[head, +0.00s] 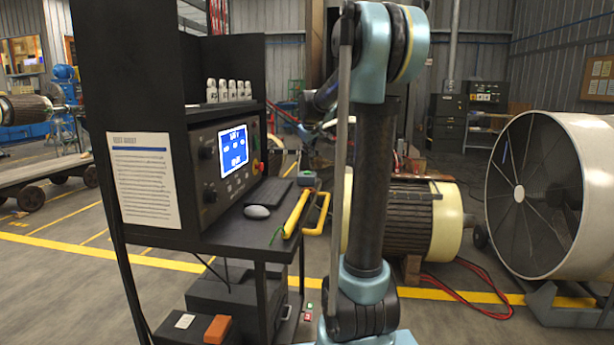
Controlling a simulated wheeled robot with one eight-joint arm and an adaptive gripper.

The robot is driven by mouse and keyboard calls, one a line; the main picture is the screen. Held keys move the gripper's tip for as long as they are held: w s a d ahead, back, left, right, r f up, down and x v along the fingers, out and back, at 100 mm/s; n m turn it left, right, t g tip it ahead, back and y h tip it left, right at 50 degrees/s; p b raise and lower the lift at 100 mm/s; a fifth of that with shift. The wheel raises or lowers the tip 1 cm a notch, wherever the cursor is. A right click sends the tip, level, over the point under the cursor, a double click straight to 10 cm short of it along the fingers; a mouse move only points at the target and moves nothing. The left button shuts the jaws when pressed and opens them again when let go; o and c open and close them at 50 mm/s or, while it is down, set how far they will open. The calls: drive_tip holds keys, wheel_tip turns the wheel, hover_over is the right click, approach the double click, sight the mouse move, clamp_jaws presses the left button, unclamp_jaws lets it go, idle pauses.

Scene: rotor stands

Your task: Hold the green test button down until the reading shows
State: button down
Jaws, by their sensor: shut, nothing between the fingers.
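A black test console (190,150) stands left of centre. Its lit blue screen (234,151) shows white characters too small to read. Small knobs and controls sit on the panel (210,175) around the screen. A red and yellow knob (256,167) is at the panel's right edge. I cannot make out a green button on the panel. My arm rises right of the desk. I cannot make out my gripper or its fingers.
A large wound rotor (405,218) stands behind my arm. A big round fan housing (548,195) is at right. Red cable (470,300) lies on the floor. Floor at left front is open.

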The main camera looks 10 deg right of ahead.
drive_tip(key=r+n+t, duration=0.1)
hover_over(307, 173)
drive_tip(key=w, duration=0.2)
drive_tip(key=shift+s+a+r, duration=0.2)
drive_tip(key=shift+a, duration=0.1)
drive_tip(key=shift+f, duration=0.15)
drive_tip(key=shift+f, duration=4.25)
drive_tip(key=shift+s+f, duration=0.1)
drive_tip(key=shift+f, duration=0.65)
idle(1.9)
